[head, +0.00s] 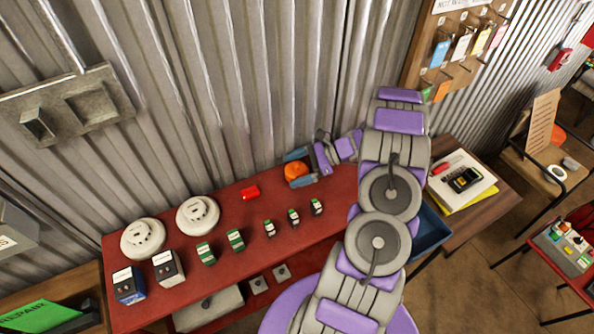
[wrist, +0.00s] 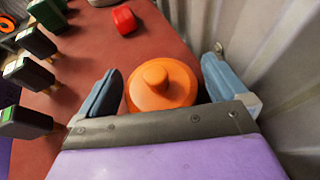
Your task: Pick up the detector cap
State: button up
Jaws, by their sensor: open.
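The detector cap is probably the orange round piece (head: 295,171) with a small knob on top, on the red table at its back right, near the corrugated wall. It also shows in the wrist view (wrist: 161,85). My gripper (head: 298,167) is open, with one blue-grey finger on each side of the orange cap. In the wrist view the fingers (wrist: 160,82) stand apart from the cap, with a gap at each side. The lower front of the cap is hidden behind the gripper's body.
A small red object (head: 250,192) lies left of the cap. Two white round detectors (head: 198,215) and several small labelled blocks (head: 235,239) stand farther left on the red table (head: 300,238). The corrugated wall (head: 250,80) rises close behind. A blue tray (head: 432,226) is at the right.

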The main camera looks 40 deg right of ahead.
aim_at(299, 165)
jog(key=c, duration=0.7)
jog(key=shift+r, duration=0.1)
jog(key=shift+r, duration=0.45)
jog(key=shift+c, duration=0.2)
jog(key=r, duration=0.2)
jog(key=p, duration=0.1)
jog(key=shift+s+d+r, duration=0.25)
jog(key=shift+s+r, duration=0.15)
jog(key=s+d, duration=0.2)
jog(key=s, duration=0.2)
jog(key=s+d+p, duration=0.1)
jog(key=s+d, duration=0.1)
jog(key=s, duration=0.3)
jog(key=s+d+r, duration=0.1)
jog(key=s+d, duration=0.1)
jog(key=s, duration=0.3)
jog(key=shift+r, duration=0.1)
